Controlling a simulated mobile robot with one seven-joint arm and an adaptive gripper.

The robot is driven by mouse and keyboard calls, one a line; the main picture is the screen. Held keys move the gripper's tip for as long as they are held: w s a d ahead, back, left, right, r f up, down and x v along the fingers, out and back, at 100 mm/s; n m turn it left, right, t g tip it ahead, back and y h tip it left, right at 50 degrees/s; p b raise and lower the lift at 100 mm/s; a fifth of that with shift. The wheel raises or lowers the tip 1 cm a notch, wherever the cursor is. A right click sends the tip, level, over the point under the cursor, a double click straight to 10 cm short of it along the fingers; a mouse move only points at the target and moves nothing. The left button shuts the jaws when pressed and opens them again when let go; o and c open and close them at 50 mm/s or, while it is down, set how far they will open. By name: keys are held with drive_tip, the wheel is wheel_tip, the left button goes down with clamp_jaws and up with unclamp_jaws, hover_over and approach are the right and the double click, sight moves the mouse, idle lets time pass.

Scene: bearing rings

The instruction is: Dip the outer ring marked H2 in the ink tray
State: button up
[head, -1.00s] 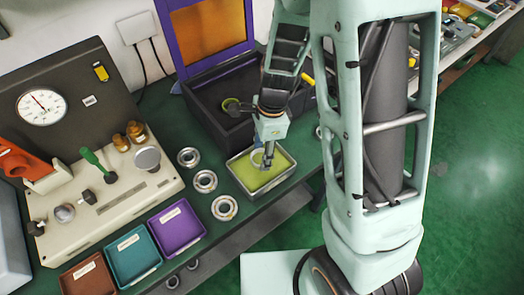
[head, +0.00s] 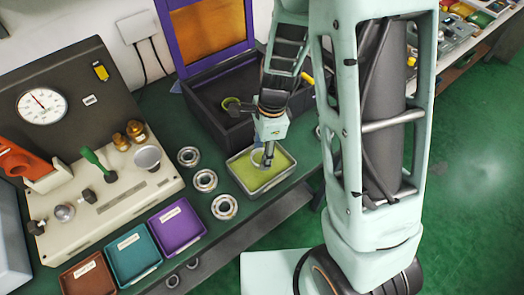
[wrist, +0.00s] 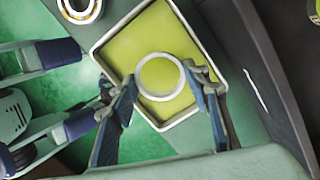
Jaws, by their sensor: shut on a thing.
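My gripper (head: 264,164) points down over the ink tray (head: 238,183), a pale metal tray with yellow-green ink. In the wrist view, my gripper's fingers (wrist: 160,78) are shut on a thin, pale outer ring (wrist: 160,101), gripping it at opposite sides. The ring also shows beside the fingers in the head view (head: 255,156). It lies within the outline of the ink tray in the wrist view (wrist: 103,48). I cannot tell whether the ring touches the ink. No H2 mark is readable on it.
Several bearings stand left of the tray, one near its edge (head: 224,207). Purple (head: 177,228), teal and brown bins line the bench front. A dark open box (head: 215,120) stands close behind the tray. A gauge panel (head: 110,190) fills the left.

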drive_tip(key=shift+f+b, duration=2)
drive_tip(key=shift+f, duration=0.85)
idle(1.1)
wheel_tip(320, 180, up, 9)
drive_tip(key=p, duration=0.8)
drive_tip(key=shift+f, duration=0.2)
idle(1.2)
